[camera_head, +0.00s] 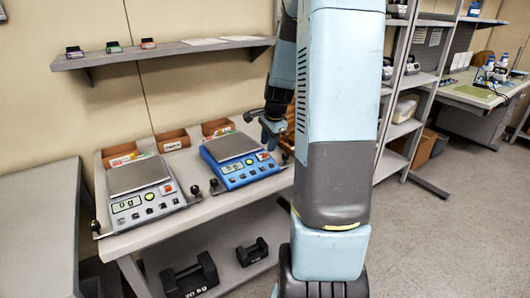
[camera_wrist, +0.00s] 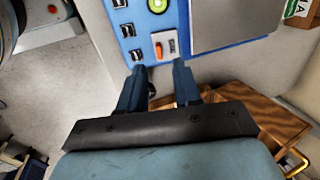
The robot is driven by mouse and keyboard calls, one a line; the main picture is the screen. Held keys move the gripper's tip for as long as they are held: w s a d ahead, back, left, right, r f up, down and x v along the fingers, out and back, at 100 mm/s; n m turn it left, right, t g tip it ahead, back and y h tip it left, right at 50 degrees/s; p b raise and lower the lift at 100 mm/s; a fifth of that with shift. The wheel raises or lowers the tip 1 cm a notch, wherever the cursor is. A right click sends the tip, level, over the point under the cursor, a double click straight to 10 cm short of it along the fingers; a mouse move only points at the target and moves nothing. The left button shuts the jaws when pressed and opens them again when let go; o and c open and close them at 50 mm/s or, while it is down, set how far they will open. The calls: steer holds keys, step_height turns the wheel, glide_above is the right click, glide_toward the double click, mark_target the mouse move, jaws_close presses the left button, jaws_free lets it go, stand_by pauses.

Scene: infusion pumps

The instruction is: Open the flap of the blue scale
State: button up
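The blue scale (camera_head: 240,172) stands on the grey bench, with a grey weighing pan (camera_head: 231,146), a lit display and buttons on its front. In the wrist view its blue panel (camera_wrist: 175,12) shows black buttons, a round green-lit part (camera_wrist: 157,5) and a small orange-red piece in a white frame (camera_wrist: 165,44). I cannot tell which part is the flap. My gripper (camera_head: 270,132) is over the scale's right end, partly hidden by my arm. In the wrist view my gripper (camera_wrist: 159,68) is open, its two fingers apart and empty, near the panel edge by the orange-red piece.
A grey scale (camera_head: 142,196) stands left on the bench (camera_head: 215,211). Wooden boxes (camera_head: 173,141) line the back. A wooden box (camera_wrist: 240,112) with a gold handle is near my fingers in the wrist view. A shelf (camera_head: 170,50) hangs above; black weights (camera_head: 190,279) lie below.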

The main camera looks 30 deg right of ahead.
mark_target(265, 154)
steer(key=shift+x, duration=2.4)
jaws_close()
steer(key=shift+a, duration=0.25)
steer(key=shift+d+r, duration=0.1)
steer(key=shift+d, duration=0.05)
